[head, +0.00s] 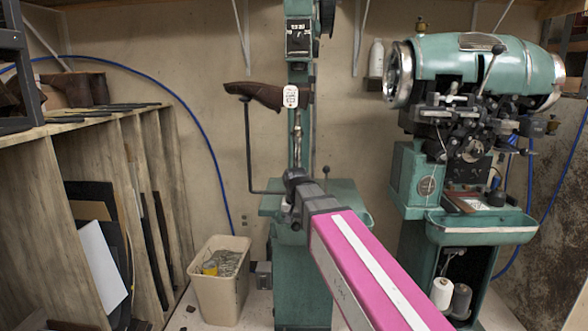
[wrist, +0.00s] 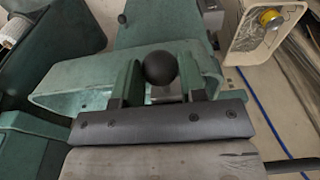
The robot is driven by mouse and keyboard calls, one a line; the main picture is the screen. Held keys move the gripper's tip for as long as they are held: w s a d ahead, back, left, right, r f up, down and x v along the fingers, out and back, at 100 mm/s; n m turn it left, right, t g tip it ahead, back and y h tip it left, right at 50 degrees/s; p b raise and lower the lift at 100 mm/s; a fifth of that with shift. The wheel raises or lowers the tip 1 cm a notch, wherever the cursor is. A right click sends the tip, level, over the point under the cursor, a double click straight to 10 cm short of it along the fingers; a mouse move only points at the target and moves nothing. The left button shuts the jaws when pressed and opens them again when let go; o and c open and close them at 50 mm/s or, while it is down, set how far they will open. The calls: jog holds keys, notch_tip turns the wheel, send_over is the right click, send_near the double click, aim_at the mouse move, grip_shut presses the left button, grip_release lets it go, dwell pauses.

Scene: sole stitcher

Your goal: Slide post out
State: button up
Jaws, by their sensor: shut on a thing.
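A thin black post (head: 248,145) rises at the left of the middle green machine. A brown shoe (head: 262,93) sits at its top, and its lower end bends right towards my gripper (head: 294,190). In the wrist view my gripper (wrist: 161,82) has its two fingers on either side of a black ball knob (wrist: 161,67). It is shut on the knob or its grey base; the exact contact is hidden. A black rod (wrist: 291,165) shows at the lower right of the wrist view. I cannot tell how it joins the knob.
The green machine's tray (head: 344,189) lies around my gripper, with another small black knob (head: 326,170) on it. A beige bin (head: 220,285) stands on the floor to the left, beside wooden racks (head: 75,160). A larger green machine (head: 468,75) stands at right.

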jog(key=s, duration=0.6)
jog(key=shift+s+a, duration=0.15)
jog(key=shift+s, duration=0.2)
dwell(0.5)
jog(key=o, duration=1.2)
jog(key=r, duration=0.2)
jog(key=s+r, duration=0.1)
jog(key=r, duration=0.1)
jog(key=s+r, duration=0.1)
jog(key=r, duration=0.2)
